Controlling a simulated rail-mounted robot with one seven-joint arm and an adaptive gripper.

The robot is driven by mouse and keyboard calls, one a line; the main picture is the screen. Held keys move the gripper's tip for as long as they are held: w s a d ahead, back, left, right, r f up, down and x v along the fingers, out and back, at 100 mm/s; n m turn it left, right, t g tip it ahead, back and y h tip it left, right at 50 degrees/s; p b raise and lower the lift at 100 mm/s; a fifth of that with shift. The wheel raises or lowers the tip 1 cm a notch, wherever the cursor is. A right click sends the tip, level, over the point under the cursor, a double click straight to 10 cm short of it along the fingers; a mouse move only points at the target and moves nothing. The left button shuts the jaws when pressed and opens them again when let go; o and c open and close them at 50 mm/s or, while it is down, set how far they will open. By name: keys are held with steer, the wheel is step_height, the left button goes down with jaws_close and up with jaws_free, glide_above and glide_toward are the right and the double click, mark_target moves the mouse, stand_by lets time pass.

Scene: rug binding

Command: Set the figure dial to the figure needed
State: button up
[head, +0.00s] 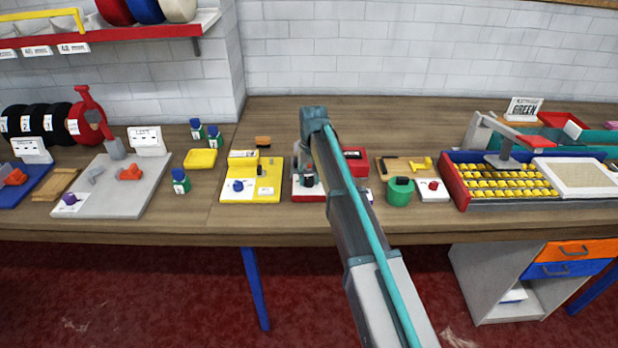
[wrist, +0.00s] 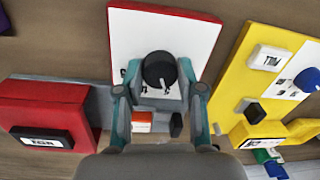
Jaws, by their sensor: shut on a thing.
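The black round dial (wrist: 160,70) has a white pointer mark and stands on a white panel (wrist: 135,30) with a red border. In the wrist view my gripper (wrist: 160,80) has one finger on each side of the dial and is shut on it. In the head view my gripper (head: 308,174) is down at the same panel (head: 300,190), and my arm covers part of it. The figures around the dial are partly hidden and too small to read.
Left of the panel in the head view is a yellow unit (head: 265,194) with a blue knob (head: 238,186). A red box (wrist: 45,105) with a black label is close to my gripper. A green pot (head: 399,192) and a yellow-keyed machine (head: 455,195) stand to the right.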

mark_target(311, 179)
steer(key=o, duration=1.1)
steer(key=shift+o, duration=0.2)
step_height(311, 179, up, 12)
steer(key=shift+d, duration=0.35)
steer(key=shift+w, duration=0.1)
